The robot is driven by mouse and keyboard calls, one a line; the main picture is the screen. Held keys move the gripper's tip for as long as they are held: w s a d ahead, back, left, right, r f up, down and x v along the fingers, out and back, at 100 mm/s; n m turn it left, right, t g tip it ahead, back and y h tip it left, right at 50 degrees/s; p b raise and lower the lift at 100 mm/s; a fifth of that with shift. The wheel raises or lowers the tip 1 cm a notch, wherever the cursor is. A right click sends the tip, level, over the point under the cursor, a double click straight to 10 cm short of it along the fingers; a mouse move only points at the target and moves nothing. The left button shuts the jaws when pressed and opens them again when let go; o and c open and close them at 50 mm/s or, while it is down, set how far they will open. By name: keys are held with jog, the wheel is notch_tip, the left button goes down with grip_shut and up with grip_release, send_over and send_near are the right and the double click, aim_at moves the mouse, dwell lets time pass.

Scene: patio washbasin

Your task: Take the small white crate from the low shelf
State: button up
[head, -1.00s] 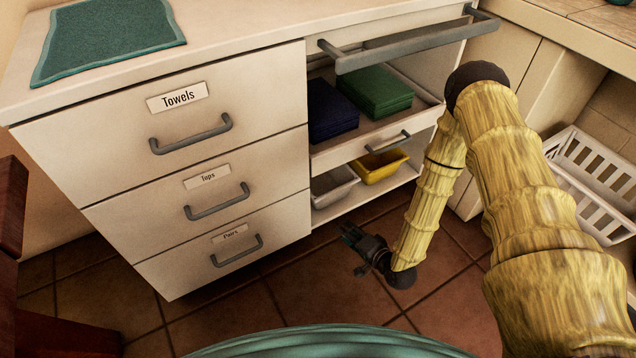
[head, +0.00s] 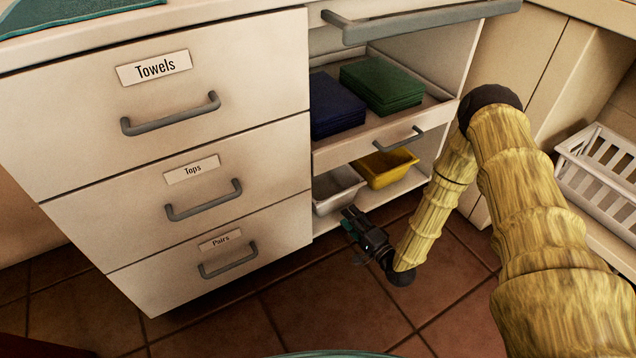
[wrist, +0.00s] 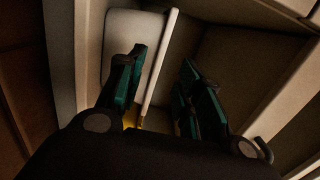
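The small white crate (head: 337,188) sits on the low shelf (head: 330,221), left of a yellow crate. My gripper (head: 348,216) is low in front of the shelf, just in front of the white crate's near side and overlapping its lower edge in the head view. In the wrist view my gripper (wrist: 162,58) is open, its two dark-green fingers apart. A pale rim, which looks like the white crate's (wrist: 157,70), runs between the fingers. I cannot tell whether either finger touches it.
The yellow crate (head: 387,167) stands close on the right. A pull-out tray (head: 350,151) with blue and green folded cloths is above. Drawers (head: 205,215) flank the shelf on the left. A white slatted basket (head: 600,170) is at the right.

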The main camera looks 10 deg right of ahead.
aim_at(333, 200)
jog(key=shift+b+x, duration=2)
jog(key=shift+x, duration=1.7)
jog(key=shift+r, duration=0.15)
jog(key=shift+c, duration=0.4)
grip_shut()
